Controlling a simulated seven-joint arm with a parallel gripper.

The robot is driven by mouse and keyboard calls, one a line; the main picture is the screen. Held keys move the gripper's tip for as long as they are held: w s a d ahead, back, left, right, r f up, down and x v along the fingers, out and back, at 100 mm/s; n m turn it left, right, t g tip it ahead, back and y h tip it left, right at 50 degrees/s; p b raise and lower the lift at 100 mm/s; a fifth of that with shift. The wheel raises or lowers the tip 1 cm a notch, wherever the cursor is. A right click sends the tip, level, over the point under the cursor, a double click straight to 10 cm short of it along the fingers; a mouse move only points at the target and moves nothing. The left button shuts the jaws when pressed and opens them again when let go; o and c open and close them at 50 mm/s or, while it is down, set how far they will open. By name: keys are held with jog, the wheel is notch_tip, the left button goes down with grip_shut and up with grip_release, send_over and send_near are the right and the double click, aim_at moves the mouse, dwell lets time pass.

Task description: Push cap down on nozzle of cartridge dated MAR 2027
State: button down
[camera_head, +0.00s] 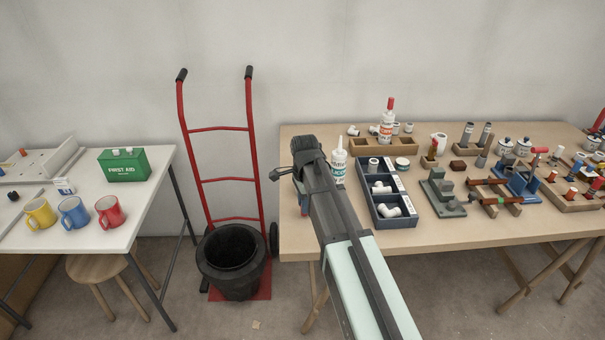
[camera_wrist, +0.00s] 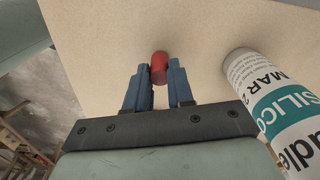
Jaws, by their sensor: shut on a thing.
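My gripper (camera_wrist: 160,76) is shut on a small red cap (camera_wrist: 158,62), pinched between the blue fingertips. The cap's height above the table is hard to judge. To its right in the wrist view stands a cartridge (camera_wrist: 266,95) with a white and teal label reading "MAR 2…" and "SILICO…"; the rest of the date is cut off, and its nozzle is out of that view. In the head view this cartridge (camera_head: 338,167) stands upright with a bare pale nozzle, just right of my gripper (camera_head: 303,208), apart from it. Another cartridge (camera_head: 386,133), red-labelled, wears a red cap farther back.
A dark divided tray (camera_head: 376,211) with white pipe fittings sits right of the teal cartridge. Fixtures and jars crowd the table's right. The bench's left edge is close to my gripper.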

jog(key=shift+r, duration=2.1)
jog(key=shift+w+d+r, duration=0.1)
jog(key=shift+r, duration=0.1)
jog(key=w+r, duration=0.5)
jog(key=r, duration=0.6)
jog(key=w+r, duration=0.6)
jog(key=r, duration=0.5)
jog(key=shift+w+r, duration=0.15)
jog(key=shift+f, duration=4.1)
